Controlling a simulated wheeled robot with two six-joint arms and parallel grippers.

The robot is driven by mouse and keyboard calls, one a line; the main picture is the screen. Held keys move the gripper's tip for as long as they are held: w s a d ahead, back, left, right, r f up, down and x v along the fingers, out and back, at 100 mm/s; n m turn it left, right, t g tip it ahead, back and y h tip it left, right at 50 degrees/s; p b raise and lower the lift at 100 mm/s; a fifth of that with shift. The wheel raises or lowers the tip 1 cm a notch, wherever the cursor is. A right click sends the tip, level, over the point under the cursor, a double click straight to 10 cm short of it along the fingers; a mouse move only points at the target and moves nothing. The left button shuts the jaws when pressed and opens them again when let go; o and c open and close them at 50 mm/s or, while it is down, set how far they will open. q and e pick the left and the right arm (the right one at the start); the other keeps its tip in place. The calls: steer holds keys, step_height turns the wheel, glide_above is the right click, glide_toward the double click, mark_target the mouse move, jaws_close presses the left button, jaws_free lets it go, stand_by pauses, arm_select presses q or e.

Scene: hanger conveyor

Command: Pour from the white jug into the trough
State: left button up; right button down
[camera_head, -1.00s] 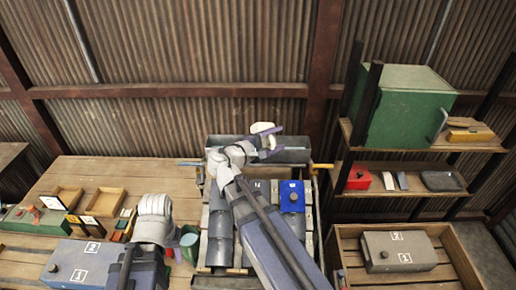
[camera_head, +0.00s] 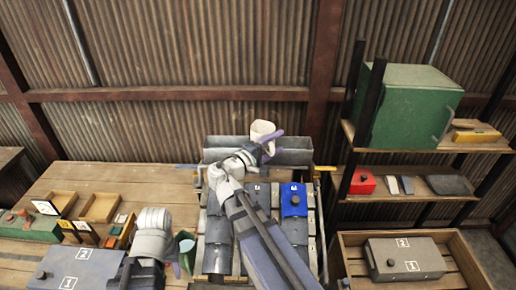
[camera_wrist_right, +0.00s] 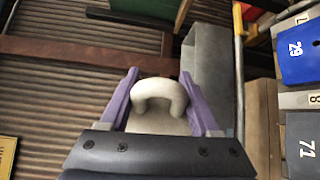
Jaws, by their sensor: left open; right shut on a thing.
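The white jug (camera_head: 262,129) is held above the grey metal trough (camera_head: 292,157), near the trough's back edge. My right gripper (camera_head: 268,147) is shut on the jug, with its purple fingers on either side of it. In the right wrist view the jug's curved handle (camera_wrist_right: 160,88) sits between the fingers, and the trough (camera_wrist_right: 209,75) lies just right of them. The jug's exact tilt is hard to tell, and no stream shows. My left gripper (camera_head: 186,256) is open, low on the left beside the conveyor, mostly hidden by its own wrist.
Numbered grey plates and a blue one (camera_head: 293,200) lie in front of the trough. A green container (camera_head: 183,240) stands by my left gripper. Wooden trays (camera_head: 100,207) lie on the left table. A shelf with a green cabinet (camera_head: 405,108) stands right. The corrugated wall is close behind.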

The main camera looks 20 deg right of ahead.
arm_select(q)
steer(key=shift+r, duration=0.1)
arm_select(e)
steer(key=shift+r, duration=0.15)
arm_select(q)
step_height(320, 180, up, 3)
steer(key=p, duration=0.3)
arm_select(e)
step_height(320, 180, up, 3)
steer(key=shift+f, duration=0.15)
